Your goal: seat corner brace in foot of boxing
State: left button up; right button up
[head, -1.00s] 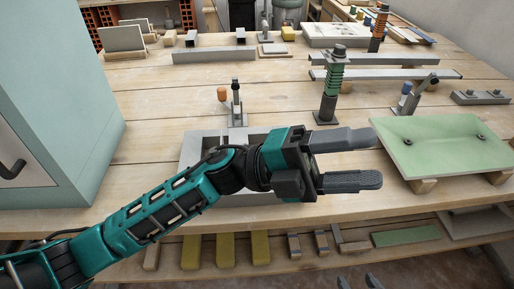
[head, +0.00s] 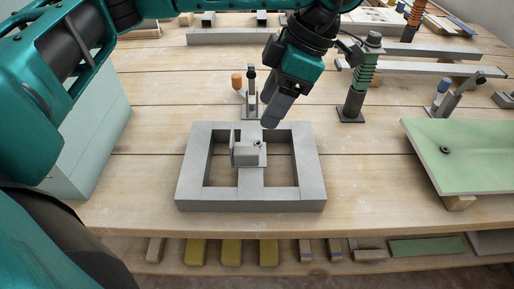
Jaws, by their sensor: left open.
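The boxing (head: 310,185) is a grey rectangular frame with two openings and a middle bar, lying flat on the wooden bench. A small grey L-shaped bracket (head: 246,153), which looks like the corner brace, stands on the middle bar with an upright plate at its left and a round dark fastener or hole on top. I cannot tell how it is seated. My left gripper (head: 276,110) points down just behind and right of the bracket, above the frame's back edge. It is open, seen nearly edge-on, and apart from the bracket. My right gripper is not in view.
A toggle clamp with an orange handle (head: 237,82) stands just behind the boxing. A green-collared post (head: 362,75) stands behind right. A green board (head: 470,155) on blocks is at right, a pale cabinet (head: 95,135) at left. Bench in front of the boxing is narrow.

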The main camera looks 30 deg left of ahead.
pick_arm(q)
jog(key=b, duration=0.2)
send_over(246, 150)
jog(key=w+d, duration=0.1)
jog(key=d, duration=0.1)
jog(key=f, duration=0.6)
jog(key=shift+w+a, duration=0.2)
jog(key=shift+a, duration=0.05)
jog(key=shift+x, duration=3.1)
jog(key=shift+d, duration=0.2)
grip_shut()
